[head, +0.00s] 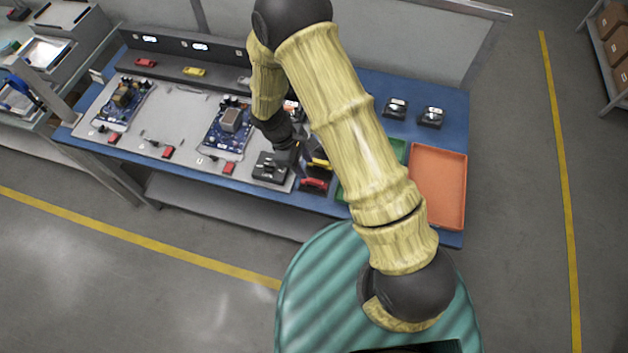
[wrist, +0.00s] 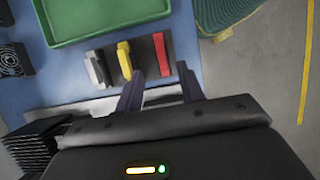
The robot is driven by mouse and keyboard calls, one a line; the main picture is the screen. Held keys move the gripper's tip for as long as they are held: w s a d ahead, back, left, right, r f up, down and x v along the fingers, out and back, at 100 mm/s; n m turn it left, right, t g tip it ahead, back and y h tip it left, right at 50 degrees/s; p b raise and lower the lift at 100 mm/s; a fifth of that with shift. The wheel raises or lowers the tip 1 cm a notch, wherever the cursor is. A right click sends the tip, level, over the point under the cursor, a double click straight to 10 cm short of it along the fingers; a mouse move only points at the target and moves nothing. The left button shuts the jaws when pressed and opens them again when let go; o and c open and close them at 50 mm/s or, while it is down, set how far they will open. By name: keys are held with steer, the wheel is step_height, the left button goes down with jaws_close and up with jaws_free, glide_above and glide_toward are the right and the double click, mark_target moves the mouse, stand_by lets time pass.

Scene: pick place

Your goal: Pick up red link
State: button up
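The red link (wrist: 160,52) is a narrow red bar in the wrist view, the rightmost of three bars in a row. It also shows in the head view (head: 314,184) near the table's front edge. A yellow link (wrist: 124,60) and a grey link (wrist: 96,68) stand to its left. My gripper (wrist: 160,68) is open and empty. In the wrist view its two fingertips appear on either side of the red link's near end, the left one between yellow and red. I cannot tell how far above it they are. In the head view my arm partly hides the area.
A green tray (wrist: 100,36) lies beyond the links, partly hidden by my arm in the head view. An orange tray (head: 438,188) is at the table's right. Circuit boards (head: 228,128) and small red parts lie on the grey panel to the left. The blue tabletop (head: 380,90) has free room behind.

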mark_target(313, 180)
steer(key=shift+x, duration=1.5)
steer(key=shift+a+p+x, duration=0.2)
steer(key=shift+p+x, duration=0.45)
steer(key=shift+x, duration=0.65)
steer(key=shift+a+p+x, duration=0.15)
steer(key=shift+p+x, duration=0.5)
steer(key=shift+x, duration=0.65)
steer(key=shift+w+f, duration=0.1)
steer(key=shift+f, duration=0.05)
jaws_close()
